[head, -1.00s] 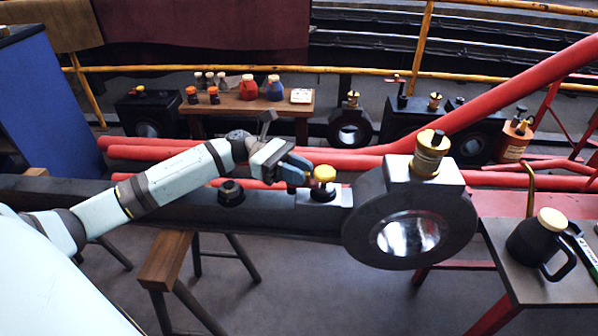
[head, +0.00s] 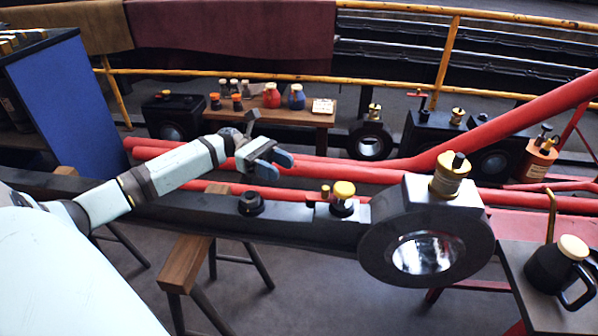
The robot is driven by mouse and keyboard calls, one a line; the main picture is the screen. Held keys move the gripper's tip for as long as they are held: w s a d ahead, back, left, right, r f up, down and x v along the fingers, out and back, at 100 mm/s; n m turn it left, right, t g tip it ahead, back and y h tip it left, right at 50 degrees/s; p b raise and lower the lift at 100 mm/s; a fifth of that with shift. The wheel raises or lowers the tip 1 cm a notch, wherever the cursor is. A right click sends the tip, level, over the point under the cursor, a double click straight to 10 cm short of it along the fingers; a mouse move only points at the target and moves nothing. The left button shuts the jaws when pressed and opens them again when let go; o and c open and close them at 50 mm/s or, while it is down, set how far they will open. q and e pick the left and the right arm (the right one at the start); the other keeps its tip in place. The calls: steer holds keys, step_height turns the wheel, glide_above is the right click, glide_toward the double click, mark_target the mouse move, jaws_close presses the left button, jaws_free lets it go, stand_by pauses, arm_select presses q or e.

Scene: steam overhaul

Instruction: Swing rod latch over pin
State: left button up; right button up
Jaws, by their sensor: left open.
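The long black rod (head: 190,208) lies across the view and ends at right in a thick ring (head: 470,250). On the rod, just left of the ring, a yellow-capped knob (head: 344,189) stands on a small metal block (head: 337,211). A small brass pin-like piece (head: 325,193) stands just left of the knob. I cannot make out whether a latch lies over it. My left gripper (head: 275,166) is open and empty, with blue fingertips, above and left of the brass piece and apart from it. My right gripper is out of view.
A black cap (head: 251,203) and a brass oil cup (head: 452,178) stand up from the rod. Red pipes (head: 350,172) run behind it. A wooden bench (head: 285,115) with jars is farther back. A black oil can (head: 560,268) stands on a table at right.

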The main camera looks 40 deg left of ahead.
arm_select(q)
steer(key=shift+s+a, duration=0.1)
steer(key=shift+a, duration=1.3)
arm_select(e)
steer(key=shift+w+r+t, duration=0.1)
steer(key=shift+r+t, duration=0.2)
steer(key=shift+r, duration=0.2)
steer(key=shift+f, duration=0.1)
